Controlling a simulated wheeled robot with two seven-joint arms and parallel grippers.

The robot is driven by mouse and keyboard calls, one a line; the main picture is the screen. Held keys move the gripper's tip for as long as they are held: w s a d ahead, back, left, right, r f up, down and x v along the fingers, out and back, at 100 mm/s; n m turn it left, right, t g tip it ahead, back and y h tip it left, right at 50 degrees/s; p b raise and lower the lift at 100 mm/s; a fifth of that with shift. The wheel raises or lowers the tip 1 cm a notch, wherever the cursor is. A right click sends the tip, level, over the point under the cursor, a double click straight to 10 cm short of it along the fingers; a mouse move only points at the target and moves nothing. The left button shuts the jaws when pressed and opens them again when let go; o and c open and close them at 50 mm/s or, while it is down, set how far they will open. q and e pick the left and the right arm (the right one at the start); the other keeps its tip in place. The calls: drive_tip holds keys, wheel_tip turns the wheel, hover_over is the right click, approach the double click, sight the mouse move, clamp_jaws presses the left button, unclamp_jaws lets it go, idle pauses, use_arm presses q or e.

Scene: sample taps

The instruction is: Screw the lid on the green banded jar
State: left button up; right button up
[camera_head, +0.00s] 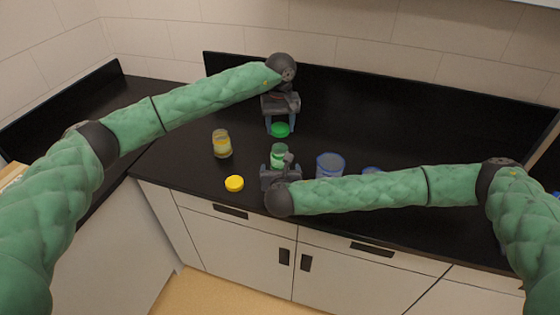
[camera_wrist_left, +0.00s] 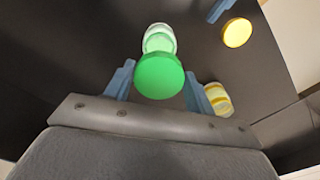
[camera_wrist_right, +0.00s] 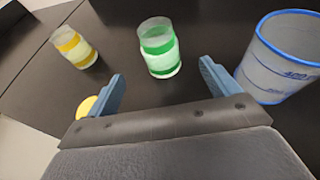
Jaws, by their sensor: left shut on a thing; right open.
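The green banded jar (camera_head: 279,155) stands upright and open on the black counter; it also shows in the left wrist view (camera_wrist_left: 160,38) and right wrist view (camera_wrist_right: 160,50). My left gripper (camera_head: 281,128) is shut on the green lid (camera_head: 280,130), holding it behind the jar in the head view. The lid (camera_wrist_left: 160,76) sits between the fingers in the left wrist view, partly covering the jar. My right gripper (camera_wrist_right: 163,85) is open and empty, its fingers pointing at the jar from the front. The jar appears beyond its fingertips; in the head view this gripper hides the jar's lower part.
A yellow banded jar (camera_head: 222,144) stands to the left, with a yellow lid (camera_head: 234,183) lying nearer the front edge. A clear blue-rimmed beaker (camera_head: 330,164) stands right of the green jar, close to my right gripper. Another blue-rimmed item (camera_head: 372,170) is partly hidden behind my right arm.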

drive_tip(key=x, duration=1.1)
drive_tip(key=shift+w+f, duration=0.2)
drive_tip(key=shift+w, duration=0.1)
drive_tip(key=c, duration=1.5)
use_arm(q)
hover_over(280, 149)
drive_tip(key=shift+f, duration=2.5)
use_arm(e)
drive_tip(key=shift+o, duration=0.2)
use_arm(q)
drive_tip(key=shift+f, duration=0.1)
drive_tip(key=shift+w+f, duration=0.1)
drive_tip(key=shift+f, duration=0.65)
drive_tip(key=shift+f, duration=0.55)
